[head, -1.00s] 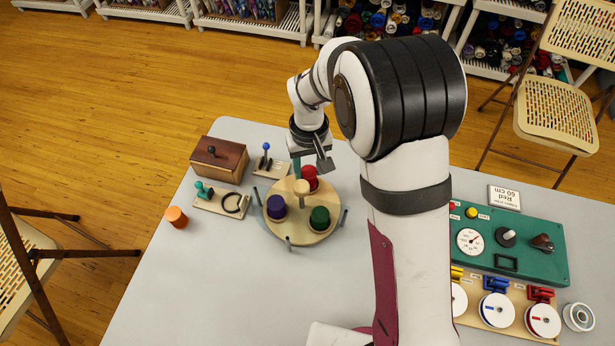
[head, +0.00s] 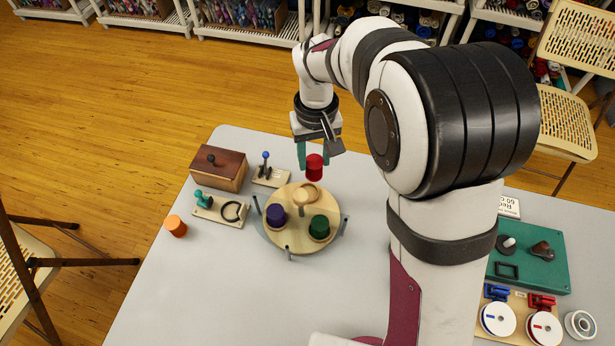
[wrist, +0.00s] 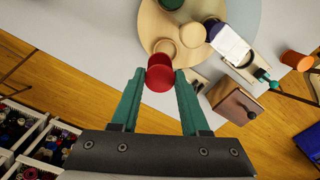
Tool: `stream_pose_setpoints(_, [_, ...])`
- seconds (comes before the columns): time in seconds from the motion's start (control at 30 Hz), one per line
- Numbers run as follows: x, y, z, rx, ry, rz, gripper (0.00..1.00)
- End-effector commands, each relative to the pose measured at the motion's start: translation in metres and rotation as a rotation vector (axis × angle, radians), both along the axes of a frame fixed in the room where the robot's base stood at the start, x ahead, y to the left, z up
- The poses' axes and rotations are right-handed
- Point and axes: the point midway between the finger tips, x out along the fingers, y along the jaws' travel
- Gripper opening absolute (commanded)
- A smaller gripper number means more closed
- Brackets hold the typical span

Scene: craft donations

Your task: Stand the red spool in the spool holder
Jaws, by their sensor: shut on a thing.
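The red spool (head: 314,168) is held upright between the teal fingertips of my gripper (head: 315,158), above the far edge of a round wooden carousel (head: 283,235). In the wrist view the red spool (wrist: 159,78) sits between the fingers. On the carousel, an empty wooden ring (head: 313,193) shows below the spool. A purple spool (head: 275,216) and a green spool (head: 319,227) stand in it around a pale centre knob (head: 301,199). A small board with a dark open ring (head: 232,212) and a teal clamp (head: 202,198) lies to the left. I cannot tell which is the spool holder.
A brown wooden box (head: 218,167), a blue-knobbed lever (head: 265,165) and an orange spool (head: 175,225) stand left of the carousel. Upright posts ring the carousel. A green control panel (head: 530,270) and white reels are at right. The table's front left is clear.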

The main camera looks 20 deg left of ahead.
Motion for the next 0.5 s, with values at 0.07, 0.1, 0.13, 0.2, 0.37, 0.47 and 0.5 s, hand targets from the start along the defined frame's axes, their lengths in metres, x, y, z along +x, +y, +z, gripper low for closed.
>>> stream_pose_setpoints(0.07, [0.007, -0.021, 0.017, 0.001, -0.004, -0.052, 0.1])
stream_pose_setpoints(0.1, [0.011, -0.034, 0.027, -0.001, -0.005, -0.083, 0.1])
stream_pose_setpoints(0.13, [0.013, -0.044, 0.034, -0.001, -0.005, -0.107, 0.1])
stream_pose_setpoints(0.2, [0.015, -0.067, 0.051, -0.002, -0.006, -0.161, 0.1])
stream_pose_setpoints(0.37, [0.014, -0.111, 0.083, -0.003, -0.003, -0.268, 0.1])
stream_pose_setpoints(0.47, [0.01, -0.133, 0.099, -0.004, -0.002, -0.327, 0.1])
stream_pose_setpoints(0.5, [0.009, -0.141, 0.105, -0.003, -0.003, -0.347, 0.1])
